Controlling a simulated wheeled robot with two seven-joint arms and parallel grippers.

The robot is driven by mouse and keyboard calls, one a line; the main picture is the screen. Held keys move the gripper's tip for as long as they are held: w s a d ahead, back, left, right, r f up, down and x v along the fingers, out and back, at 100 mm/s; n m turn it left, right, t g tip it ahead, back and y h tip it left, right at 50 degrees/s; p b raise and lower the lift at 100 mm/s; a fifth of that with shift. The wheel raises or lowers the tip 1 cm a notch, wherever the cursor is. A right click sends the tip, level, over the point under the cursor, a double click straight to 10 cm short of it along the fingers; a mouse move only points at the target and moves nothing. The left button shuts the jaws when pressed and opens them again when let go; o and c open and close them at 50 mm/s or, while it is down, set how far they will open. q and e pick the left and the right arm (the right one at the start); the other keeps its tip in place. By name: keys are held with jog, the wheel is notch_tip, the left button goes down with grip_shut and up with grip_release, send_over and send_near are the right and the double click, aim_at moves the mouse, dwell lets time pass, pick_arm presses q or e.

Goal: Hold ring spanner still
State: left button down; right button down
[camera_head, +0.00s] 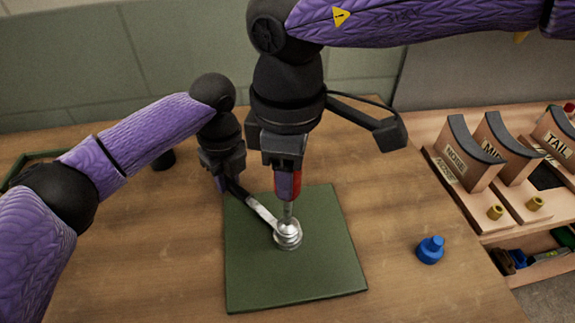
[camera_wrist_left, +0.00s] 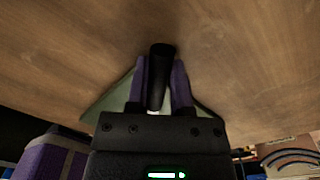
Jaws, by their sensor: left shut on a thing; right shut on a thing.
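The ring spanner (camera_head: 262,211) lies over the green mat (camera_head: 310,280), its silver ring end around or on a metal fitting (camera_head: 288,235) in the mat's middle. My left gripper (camera_head: 222,180) is shut on the spanner's black handle at the mat's back left corner. In the left wrist view the dark handle (camera_wrist_left: 160,65) stands between the two purple fingers of my left gripper (camera_wrist_left: 160,90). My right gripper (camera_head: 287,172) is shut on a red-handled driver (camera_head: 288,188), held upright with its shaft down onto the fitting. The exact contact at the fitting is too small to tell.
A blue knob-like part (camera_head: 430,250) stands on the wooden table (camera_head: 400,200) right of the mat. A wooden rack (camera_head: 480,200) with curved, labelled blocks such as NOSE (camera_head: 462,155) and TAIL (camera_head: 557,140) is at the right. A green-edged tray (camera_head: 30,160) is at the far left.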

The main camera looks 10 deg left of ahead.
jog(key=shift+r, duration=0.2)
dwell(0.4)
jog(key=shift+r, duration=0.75)
jog(key=n, duration=2.4)
